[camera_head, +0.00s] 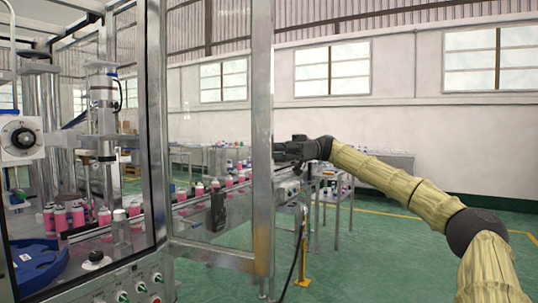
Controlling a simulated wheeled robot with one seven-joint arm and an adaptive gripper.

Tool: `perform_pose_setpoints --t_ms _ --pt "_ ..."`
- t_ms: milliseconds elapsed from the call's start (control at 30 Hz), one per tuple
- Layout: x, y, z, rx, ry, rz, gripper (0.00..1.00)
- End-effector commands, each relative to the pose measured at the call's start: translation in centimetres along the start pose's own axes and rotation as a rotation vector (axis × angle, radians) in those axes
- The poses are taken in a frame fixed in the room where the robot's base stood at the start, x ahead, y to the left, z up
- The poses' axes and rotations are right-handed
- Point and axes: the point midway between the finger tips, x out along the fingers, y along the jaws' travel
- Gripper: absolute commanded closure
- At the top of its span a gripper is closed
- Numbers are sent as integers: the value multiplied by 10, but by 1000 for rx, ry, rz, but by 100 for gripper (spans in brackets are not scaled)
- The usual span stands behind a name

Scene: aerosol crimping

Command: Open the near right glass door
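A glass door panel (215,120) in a metal frame stands to the right of the machine's front corner post. Its wide right upright (262,130) runs from the top of the view almost to the floor. Whether the door is ajar or closed is not clear from this angle. My gripper (284,150) is dark and points left, level with the middle of this upright and at its right edge. I cannot tell whether it touches the frame. Its fingers are too small and dark to show whether they are open or shut.
Pink cans (77,215) stand inside the machine, and several more line a conveyor (190,203) behind the glass. A control panel (140,288) with buttons is at the lower left. A yellow post (303,262) and a hanging cable are below my gripper. Green floor (370,265) lies open to the right.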

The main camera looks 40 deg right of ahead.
Motion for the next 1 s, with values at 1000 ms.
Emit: perform_pose_setpoints --t_ms 1000 --pt "-95 0 -4 0 -9 0 66"
